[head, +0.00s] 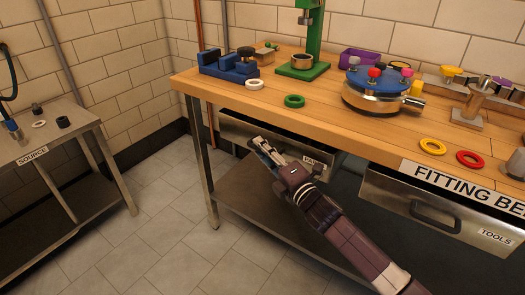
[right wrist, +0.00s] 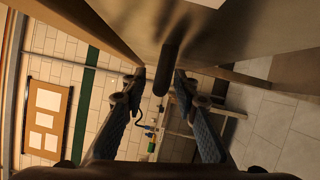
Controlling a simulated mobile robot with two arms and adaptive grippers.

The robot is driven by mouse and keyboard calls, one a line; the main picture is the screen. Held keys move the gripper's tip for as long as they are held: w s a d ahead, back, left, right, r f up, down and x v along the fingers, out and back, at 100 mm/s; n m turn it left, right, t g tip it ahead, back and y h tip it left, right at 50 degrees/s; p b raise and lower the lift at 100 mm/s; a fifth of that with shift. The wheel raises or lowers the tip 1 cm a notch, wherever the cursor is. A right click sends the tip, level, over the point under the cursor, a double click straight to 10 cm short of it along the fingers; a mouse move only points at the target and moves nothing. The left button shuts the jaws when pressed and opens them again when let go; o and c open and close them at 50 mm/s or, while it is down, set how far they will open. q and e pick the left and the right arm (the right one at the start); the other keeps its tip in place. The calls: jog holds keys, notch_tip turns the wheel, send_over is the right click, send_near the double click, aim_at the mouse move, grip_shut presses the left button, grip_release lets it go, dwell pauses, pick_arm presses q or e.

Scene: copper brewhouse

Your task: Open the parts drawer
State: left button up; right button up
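The parts drawer (head: 235,128) is the left grey metal drawer under the bench top. It looks shut. Its label is partly covered by my right gripper, so only its first letters show. My right gripper (head: 262,148) is in front of this drawer and hides its handle in the head view. In the right wrist view the dark bar handle (right wrist: 169,68) shows between the two fingertips of my right gripper (right wrist: 159,76). The fingers are open, with a gap on each side of the bar. My left gripper is not in view.
The wooden bench top (head: 345,135) overhangs the drawers and carries a green press (head: 305,60), rings and a blue-topped fixture (head: 378,85). The tools drawer (head: 450,215) is at the right. A source table (head: 50,150) stands left; tiled floor between is clear.

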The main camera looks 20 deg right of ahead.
grip_shut()
dwell(0.4)
